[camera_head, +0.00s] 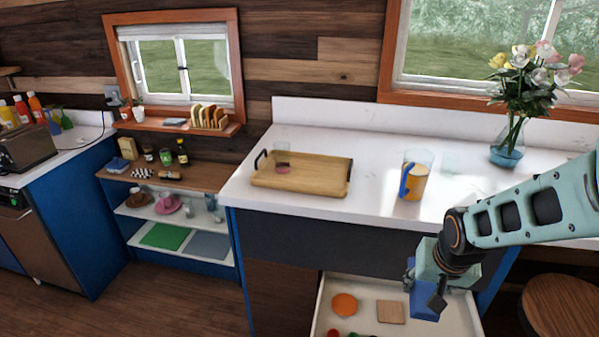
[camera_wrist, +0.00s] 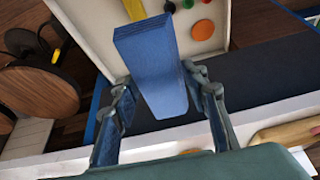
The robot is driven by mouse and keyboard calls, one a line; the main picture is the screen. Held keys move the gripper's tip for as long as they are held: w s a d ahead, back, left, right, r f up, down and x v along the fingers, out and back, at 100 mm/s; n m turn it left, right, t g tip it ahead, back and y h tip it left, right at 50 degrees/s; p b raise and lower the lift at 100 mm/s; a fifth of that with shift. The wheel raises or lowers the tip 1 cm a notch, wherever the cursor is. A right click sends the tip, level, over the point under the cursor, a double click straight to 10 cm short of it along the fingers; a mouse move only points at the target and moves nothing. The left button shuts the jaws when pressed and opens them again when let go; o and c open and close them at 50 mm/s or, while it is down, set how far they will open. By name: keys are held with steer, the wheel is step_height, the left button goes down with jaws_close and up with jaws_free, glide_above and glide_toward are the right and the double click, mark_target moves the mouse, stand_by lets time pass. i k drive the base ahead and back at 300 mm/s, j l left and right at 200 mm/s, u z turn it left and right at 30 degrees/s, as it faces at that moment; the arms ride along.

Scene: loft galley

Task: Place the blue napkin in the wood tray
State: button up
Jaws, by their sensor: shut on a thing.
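The blue napkin (camera_wrist: 152,62) is a folded blue block between my gripper's fingers in the wrist view. My gripper (camera_wrist: 163,90) is shut on it. In the head view, my gripper (camera_head: 428,287) points down over the open drawer, and the napkin (camera_head: 424,304) shows partly behind its fingers. The wood tray (camera_head: 325,183) lies on the white counter, up and left of my gripper. It has dark handles at both ends.
The open white drawer (camera_head: 318,312) holds an orange disc (camera_head: 344,304), a wooden square (camera_head: 390,312) and small red and green things. On the counter stand a glass with orange contents (camera_head: 416,182) and a flower vase (camera_head: 507,150). A round stool (camera_head: 562,305) is at right.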

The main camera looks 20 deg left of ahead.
mark_target(324, 176)
steer(key=j+z, duration=0.2)
steer(key=j, duration=0.9)
steer(key=j+z, duration=0.2)
steer(key=j, duration=0.9)
steer(key=j+z, duration=0.2)
steer(key=j, duration=0.9)
